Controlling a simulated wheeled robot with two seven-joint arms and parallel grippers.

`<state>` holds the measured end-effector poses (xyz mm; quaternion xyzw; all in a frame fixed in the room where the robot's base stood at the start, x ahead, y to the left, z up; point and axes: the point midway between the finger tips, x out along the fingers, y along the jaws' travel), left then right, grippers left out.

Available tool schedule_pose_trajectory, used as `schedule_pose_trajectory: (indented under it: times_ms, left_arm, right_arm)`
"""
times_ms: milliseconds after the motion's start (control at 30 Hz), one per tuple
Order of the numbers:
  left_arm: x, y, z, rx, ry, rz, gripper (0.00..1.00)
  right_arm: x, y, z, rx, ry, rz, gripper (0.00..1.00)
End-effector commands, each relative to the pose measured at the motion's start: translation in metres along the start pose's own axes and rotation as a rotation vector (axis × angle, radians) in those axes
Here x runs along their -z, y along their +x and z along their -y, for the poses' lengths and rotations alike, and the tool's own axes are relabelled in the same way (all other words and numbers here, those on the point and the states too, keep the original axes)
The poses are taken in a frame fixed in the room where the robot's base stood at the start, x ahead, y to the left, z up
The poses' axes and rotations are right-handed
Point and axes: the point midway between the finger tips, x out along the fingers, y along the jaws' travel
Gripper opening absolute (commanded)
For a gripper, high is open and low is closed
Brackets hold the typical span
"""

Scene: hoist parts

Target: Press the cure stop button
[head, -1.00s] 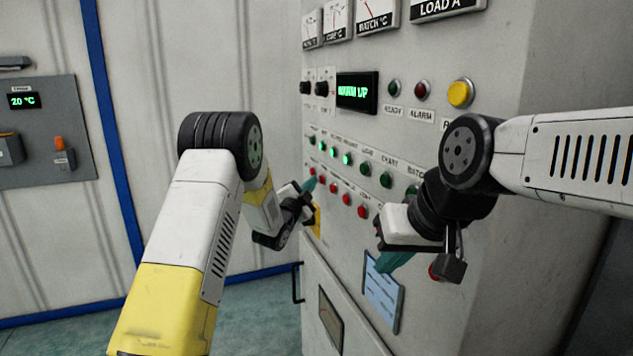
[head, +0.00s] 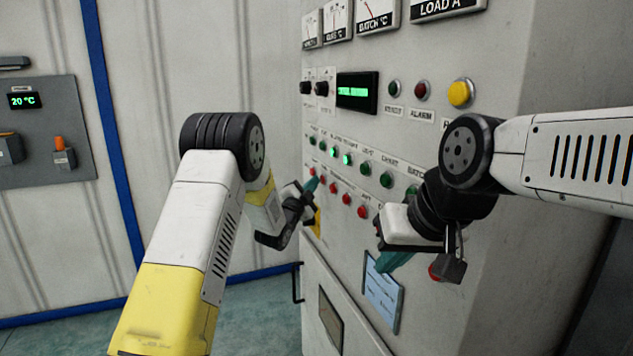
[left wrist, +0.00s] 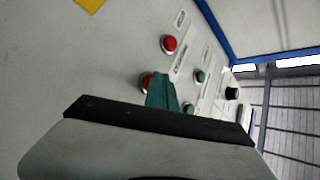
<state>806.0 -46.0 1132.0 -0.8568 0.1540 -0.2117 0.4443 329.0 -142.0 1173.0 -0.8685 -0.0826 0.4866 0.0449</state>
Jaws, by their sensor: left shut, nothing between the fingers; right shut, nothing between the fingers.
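A grey cabinet front (head: 440,150) carries a row of green buttons (head: 365,168) with a row of red buttons (head: 347,199) below. The labels are too small to read, so I cannot tell which red one is cure stop. My left gripper (head: 311,185) is shut and empty, its teal tips at the left end of the red row. In the left wrist view the tips (left wrist: 161,90) partly cover one red button (left wrist: 146,82); contact cannot be told. Another red button (left wrist: 169,44) is clear beside it. My right gripper (head: 393,262) is shut and empty, lower on the cabinet.
A lit display (head: 357,92), lamps and a yellow button (head: 460,93) sit above the rows. A wall panel (head: 40,130) is at far left. Floor shows at lower left.

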Motion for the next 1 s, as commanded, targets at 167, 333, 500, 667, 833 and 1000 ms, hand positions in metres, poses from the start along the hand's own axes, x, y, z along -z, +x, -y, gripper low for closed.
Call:
schedule_pose_trajectory:
  times_ms: [167,333,500,667,833,1000]
  left_arm:
    - [-0.004,-0.006,0.006,0.002,0.000,-0.001,0.00]
    - [-0.007,-0.011,0.008,0.000,0.000,-0.001,0.00]
    - [-0.007,-0.011,0.008,0.000,0.000,-0.001,0.00]
    - [-0.008,-0.012,0.009,0.000,0.000,0.000,0.00]
    - [-0.014,-0.019,0.015,0.001,0.001,0.001,0.00]
    - [-0.022,-0.031,0.024,0.002,0.000,0.001,0.00]
  right_arm:
    - [0.000,0.000,0.000,0.000,0.000,0.000,0.00]
    - [0.000,0.000,0.000,0.000,0.000,0.000,0.00]
    - [0.000,0.000,0.000,0.000,0.000,0.000,0.00]
    - [0.000,0.000,0.000,0.000,0.000,0.000,0.00]
    - [0.000,0.000,0.000,0.000,0.000,0.000,0.00]
    - [0.000,0.000,0.000,0.000,0.000,0.000,0.00]
